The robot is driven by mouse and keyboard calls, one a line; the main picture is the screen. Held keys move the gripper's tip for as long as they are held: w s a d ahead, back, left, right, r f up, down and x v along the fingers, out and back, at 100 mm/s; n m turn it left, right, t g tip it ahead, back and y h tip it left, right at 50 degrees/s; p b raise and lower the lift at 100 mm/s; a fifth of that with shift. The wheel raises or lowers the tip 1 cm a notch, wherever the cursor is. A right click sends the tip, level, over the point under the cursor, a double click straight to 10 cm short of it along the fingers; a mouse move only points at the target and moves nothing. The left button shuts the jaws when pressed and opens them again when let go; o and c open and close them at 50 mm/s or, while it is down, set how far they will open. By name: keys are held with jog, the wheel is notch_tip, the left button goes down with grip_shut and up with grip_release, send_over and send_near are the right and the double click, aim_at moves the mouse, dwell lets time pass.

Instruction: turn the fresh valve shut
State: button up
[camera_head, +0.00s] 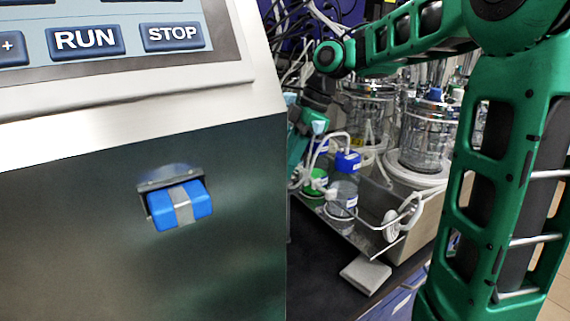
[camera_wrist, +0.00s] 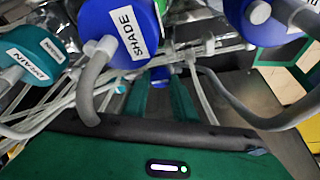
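No part labelled as the fresh valve can be made out in either view. My gripper (camera_wrist: 160,90) shows in the wrist view as two green fingers with a gap between them. A small blue part (camera_wrist: 160,74) shows near the fingertips; I cannot tell whether they touch it. A teal cap (camera_wrist: 38,52) with a partly readable label is farther left. In the head view, the gripper end is mostly hidden behind the steel cabinet.
The steel cabinet (camera_head: 130,270) with RUN and STOP buttons and a blue latch (camera_head: 180,205) fills the left. Blue-capped (camera_head: 345,190) and green-capped (camera_head: 313,183) bottles stand in a tray (camera_head: 425,225) among loose tubes. Glass vessels (camera_head: 425,135) stand behind. A grey tube (camera_wrist: 245,112) crosses right of the fingers.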

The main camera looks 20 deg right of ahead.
jog(key=c, duration=0.3)
jog(key=m+t, duration=0.1)
jog(key=m, duration=0.2)
jog(key=shift+s+m+t, duration=0.1)
jog(key=shift+m+t, duration=0.2)
jog(key=shift+m, duration=0.1)
jog(key=m, duration=0.2)
jog(key=m+t+h, duration=0.1)
jog(key=m, duration=0.1)
jog(key=shift+s+a+r+m+h, duration=0.1)
jog(key=shift+s+a+m+h, duration=0.05)
jog(key=shift+m+h, duration=0.15)
jog(key=m, duration=0.2)
jog(key=m+t+h, duration=0.1)
jog(key=m, duration=0.1)
jog(key=shift+a+h, duration=0.2)
jog(key=shift+h, duration=0.1)
jog(key=shift+a+m+h, duration=0.1)
jog(key=shift+m+h, duration=0.4)
jog(key=shift+m, duration=0.9)
jog(key=shift+a+m+h, duration=0.1)
jog(key=shift+m+h, duration=0.4)
jog(key=shift+m, duration=0.9)
